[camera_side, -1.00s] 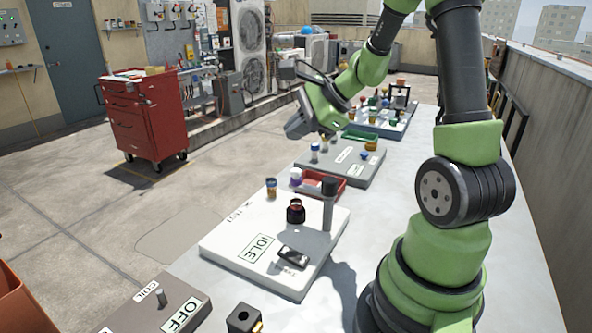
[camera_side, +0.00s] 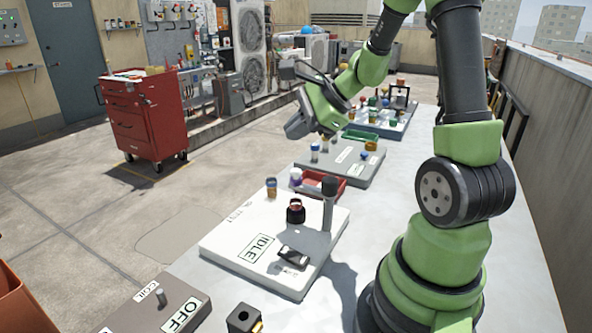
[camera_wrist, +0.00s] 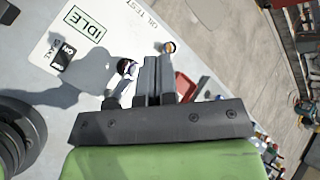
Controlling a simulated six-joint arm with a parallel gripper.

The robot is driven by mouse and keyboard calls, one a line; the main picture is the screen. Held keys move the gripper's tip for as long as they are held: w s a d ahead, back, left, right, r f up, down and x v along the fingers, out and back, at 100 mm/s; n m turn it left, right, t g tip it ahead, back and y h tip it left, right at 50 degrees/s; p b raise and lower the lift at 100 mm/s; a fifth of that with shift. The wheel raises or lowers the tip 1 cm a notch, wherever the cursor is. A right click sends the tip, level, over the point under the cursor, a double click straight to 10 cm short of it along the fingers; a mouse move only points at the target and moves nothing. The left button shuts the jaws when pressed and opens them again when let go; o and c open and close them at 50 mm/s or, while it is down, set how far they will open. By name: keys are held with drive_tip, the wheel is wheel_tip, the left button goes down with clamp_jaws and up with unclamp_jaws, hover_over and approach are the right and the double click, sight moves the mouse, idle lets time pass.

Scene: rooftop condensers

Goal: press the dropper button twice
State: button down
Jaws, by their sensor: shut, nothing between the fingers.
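The white oil test board (camera_side: 225,243) lies on the bench with an "IDLE" sign (camera_side: 255,248); both also show in the wrist view, with the sign (camera_wrist: 83,22) at upper left. A grey post with a dark top (camera_side: 329,190) stands upright on the board. A dark round holder with a red ring (camera_side: 296,212) is beside it. I cannot tell which part is the dropper button. My gripper (camera_side: 297,128) is shut and empty, above and beyond the board, touching nothing visible.
A small amber vial with a blue cap (camera_side: 271,187) stands at the board's far edge. A red tray (camera_side: 322,183) lies behind the post. A grey board (camera_side: 340,165) with small bottles is farther back. A dark block (camera_side: 243,318) is at the near edge.

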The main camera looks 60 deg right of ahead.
sight(297, 172)
idle(0.8)
wheel_tip(297, 172, up, 4)
drive_tip(key=shift+f, duration=0.1)
idle(0.3)
drive_tip(key=shift+f, duration=0.15)
drive_tip(key=shift+f, duration=4.3)
drive_tip(key=shift+f, duration=0.1)
drive_tip(key=shift+f, duration=0.3)
